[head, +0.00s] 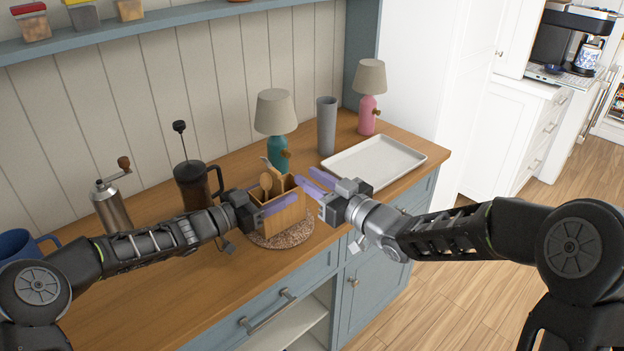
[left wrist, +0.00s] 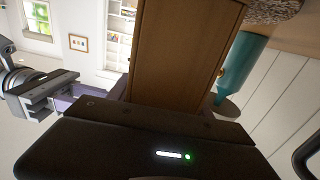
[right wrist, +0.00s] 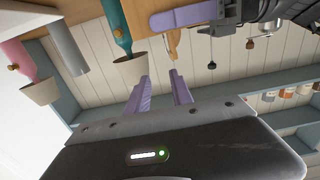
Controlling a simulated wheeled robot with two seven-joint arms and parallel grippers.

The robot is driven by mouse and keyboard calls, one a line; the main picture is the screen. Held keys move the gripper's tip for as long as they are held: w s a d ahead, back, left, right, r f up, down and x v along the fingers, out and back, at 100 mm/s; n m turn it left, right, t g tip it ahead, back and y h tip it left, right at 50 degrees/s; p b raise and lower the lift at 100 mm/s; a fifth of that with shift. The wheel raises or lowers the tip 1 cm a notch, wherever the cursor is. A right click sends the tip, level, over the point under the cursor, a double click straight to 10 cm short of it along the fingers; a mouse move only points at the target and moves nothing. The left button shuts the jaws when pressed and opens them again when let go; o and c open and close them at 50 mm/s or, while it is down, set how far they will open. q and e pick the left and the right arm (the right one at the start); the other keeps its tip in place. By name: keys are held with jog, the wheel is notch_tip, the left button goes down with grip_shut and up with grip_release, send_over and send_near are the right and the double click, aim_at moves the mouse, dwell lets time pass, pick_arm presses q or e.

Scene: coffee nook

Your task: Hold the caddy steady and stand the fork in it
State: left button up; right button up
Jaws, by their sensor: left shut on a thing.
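The wooden caddy (head: 289,219) stands on a round speckled mat (head: 301,240) on the counter, with a wooden spoon (head: 266,181) and another light utensil sticking out. My left gripper (head: 279,204) is shut on the caddy's wall from the left; the caddy fills much of the left wrist view (left wrist: 185,50). My right gripper (head: 316,183) is just right of the caddy, at about rim height. Its purple fingers are apart in the right wrist view (right wrist: 160,88), with nothing visible between them. I cannot make out a fork in any view; part of the caddy is hidden by my grippers.
A teal lamp (head: 277,122), a grey vase (head: 327,126) and a pink lamp (head: 369,92) stand behind. A white tray (head: 374,158) lies at the right. A French press (head: 193,188), a grinder (head: 110,207) and a blue mug (head: 17,245) are at the left. The counter's front edge is close.

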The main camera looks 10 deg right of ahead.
pick_arm(q)
jog(key=o, duration=1.6)
jog(key=shift+a, duration=0.15)
jog(key=v, duration=1)
jog(key=shift+s+a, duration=0.55)
jog(key=shift+a, duration=0.15)
